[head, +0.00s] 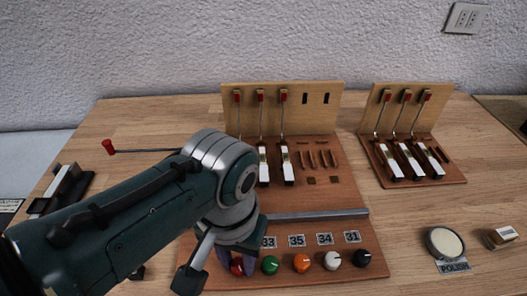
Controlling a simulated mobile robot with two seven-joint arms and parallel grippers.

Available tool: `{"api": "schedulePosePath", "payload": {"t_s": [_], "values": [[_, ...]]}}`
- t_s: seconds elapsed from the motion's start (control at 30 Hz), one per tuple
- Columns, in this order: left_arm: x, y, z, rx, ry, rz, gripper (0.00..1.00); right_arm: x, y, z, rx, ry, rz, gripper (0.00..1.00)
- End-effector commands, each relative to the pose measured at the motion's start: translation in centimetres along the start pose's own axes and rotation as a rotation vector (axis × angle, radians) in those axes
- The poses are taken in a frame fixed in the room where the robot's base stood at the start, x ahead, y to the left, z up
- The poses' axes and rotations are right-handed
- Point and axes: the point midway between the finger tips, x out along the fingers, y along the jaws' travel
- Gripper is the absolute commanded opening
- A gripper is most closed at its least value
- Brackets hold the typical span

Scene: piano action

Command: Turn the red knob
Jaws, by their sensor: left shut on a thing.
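The red knob (237,267) is at the left end of a row of colored knobs on the front of the wooden piano action board (350,262). My left gripper (237,262) points down over it and is shut on it, with its fingers at the knob's sides. My left wrist and gripper hide part of the knob and any label above it. My right gripper is not in view.
Right of the red knob are green (270,265), orange (302,263), white (332,260) and black (362,258) knobs. A metal rail (320,214) runs behind them. A second key stand (445,165), a polish tin (444,243) and a small box (501,236) stand right.

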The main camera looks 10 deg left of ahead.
Motion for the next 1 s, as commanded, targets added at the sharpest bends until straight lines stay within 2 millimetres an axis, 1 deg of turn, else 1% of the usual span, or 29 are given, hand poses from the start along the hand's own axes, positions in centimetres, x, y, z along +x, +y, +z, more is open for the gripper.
{"api": "schedulePosePath", "payload": {"t_s": [0.03,0.2,0.5,0.7,1.0], "values": [[-0.20,0.07,0.04,-0.039,-0.002,0.002,0.00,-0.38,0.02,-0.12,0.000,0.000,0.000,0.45],[-0.13,0.09,0.03,-0.167,-0.001,0.002,0.00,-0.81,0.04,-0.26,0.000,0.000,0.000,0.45],[-0.05,0.03,-0.01,-0.326,0.000,0.001,0.00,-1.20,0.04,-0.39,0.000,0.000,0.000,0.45],[-0.01,0.03,-0.05,-0.372,0.001,0.001,0.00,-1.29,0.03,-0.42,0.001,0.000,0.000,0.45],[0.03,0.00,-0.05,-0.383,0.002,0.001,0.00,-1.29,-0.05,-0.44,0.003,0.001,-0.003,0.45]]}}
